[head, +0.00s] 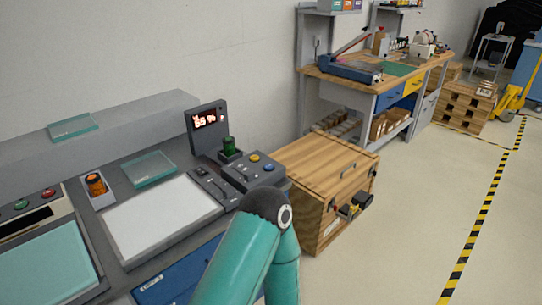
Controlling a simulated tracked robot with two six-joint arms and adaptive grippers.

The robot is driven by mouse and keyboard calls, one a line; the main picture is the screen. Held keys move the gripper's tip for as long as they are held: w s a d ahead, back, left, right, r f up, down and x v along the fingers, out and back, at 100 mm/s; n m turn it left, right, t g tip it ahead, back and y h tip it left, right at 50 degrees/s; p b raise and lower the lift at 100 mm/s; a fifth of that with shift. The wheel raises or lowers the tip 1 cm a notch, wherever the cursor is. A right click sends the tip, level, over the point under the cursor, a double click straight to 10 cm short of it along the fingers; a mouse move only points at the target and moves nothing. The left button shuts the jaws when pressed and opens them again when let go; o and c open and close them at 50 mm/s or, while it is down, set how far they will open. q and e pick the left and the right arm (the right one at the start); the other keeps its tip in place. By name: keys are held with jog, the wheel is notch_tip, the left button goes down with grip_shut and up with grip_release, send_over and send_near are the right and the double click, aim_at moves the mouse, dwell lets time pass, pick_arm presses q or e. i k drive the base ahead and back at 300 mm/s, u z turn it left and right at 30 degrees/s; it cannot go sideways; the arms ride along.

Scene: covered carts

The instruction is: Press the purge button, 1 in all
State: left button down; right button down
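A grey control box (240,180) stands at the right end of the bench, with a yellow button (254,158) and a blue button (270,167) on top. A second panel at the left has a green button (20,205) and a red button (50,193). I cannot read a purge label on any button. A teal arm link of mine rises from the bottom middle and hides part of the bench front. Neither gripper shows.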

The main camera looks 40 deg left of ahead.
aim_at(269, 167)
jog(key=u, duration=0.5)
jog(key=i, duration=1)
jog(key=u, duration=0.85)
jog(key=k, duration=0.75)
jog(key=u, duration=0.15)
jog(key=i, duration=0.75)
